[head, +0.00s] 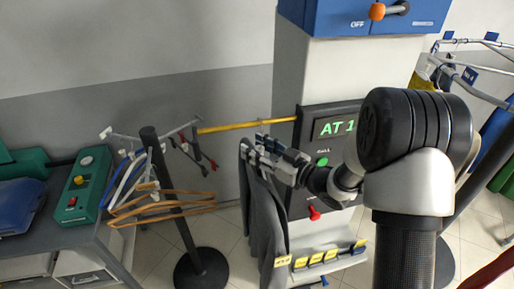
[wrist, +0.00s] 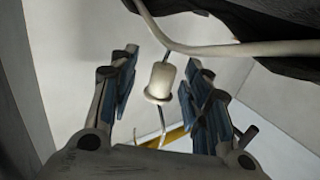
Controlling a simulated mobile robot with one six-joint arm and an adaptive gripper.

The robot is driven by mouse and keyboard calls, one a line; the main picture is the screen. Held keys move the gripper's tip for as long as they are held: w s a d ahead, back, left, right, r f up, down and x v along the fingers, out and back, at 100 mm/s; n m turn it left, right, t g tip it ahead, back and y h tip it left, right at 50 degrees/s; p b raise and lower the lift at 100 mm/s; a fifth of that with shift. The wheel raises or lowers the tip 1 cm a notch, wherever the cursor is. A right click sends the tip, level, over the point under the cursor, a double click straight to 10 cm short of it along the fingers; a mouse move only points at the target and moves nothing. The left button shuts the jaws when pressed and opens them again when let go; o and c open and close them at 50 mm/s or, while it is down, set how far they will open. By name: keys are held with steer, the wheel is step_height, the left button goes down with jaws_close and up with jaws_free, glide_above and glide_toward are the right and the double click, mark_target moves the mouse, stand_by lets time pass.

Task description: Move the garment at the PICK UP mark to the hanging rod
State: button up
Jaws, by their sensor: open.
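A dark grey garment (head: 264,225) hangs in front of the grey machine in the head view, below a yellow bar (head: 240,127). My gripper (head: 272,148) is at the top of the garment. In the wrist view my gripper (wrist: 160,72) is open, and a cream collar (wrist: 159,82) on a thin metal hook shows between its fingers. A pale hanger arm (wrist: 250,47) and dark cloth (wrist: 285,75) lie beyond. The yellow bar (wrist: 176,136) also shows there. A grey rod (head: 183,128) tops a black stand on the left; I cannot tell whether it is the hanging rod.
A counter with a green device (head: 85,185) stands far left. Metal rails (head: 475,67) with garments are at right. Yellow-tagged holders (head: 330,256) line the machine's lower shelf.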

steer(key=v, duration=1.2)
steer(key=s+d+p, duration=0.2)
steer(key=s+d, duration=0.2)
steer(key=s, duration=0.9)
steer(key=shift+d+r, duration=0.2)
steer(key=shift+s+p, duration=0.1)
steer(key=shift+p, duration=0.5)
steer(key=shift+s+d+p, duration=0.15)
steer(key=shift+s+p, duration=0.2)
steer(key=shift+p, duration=0.9)
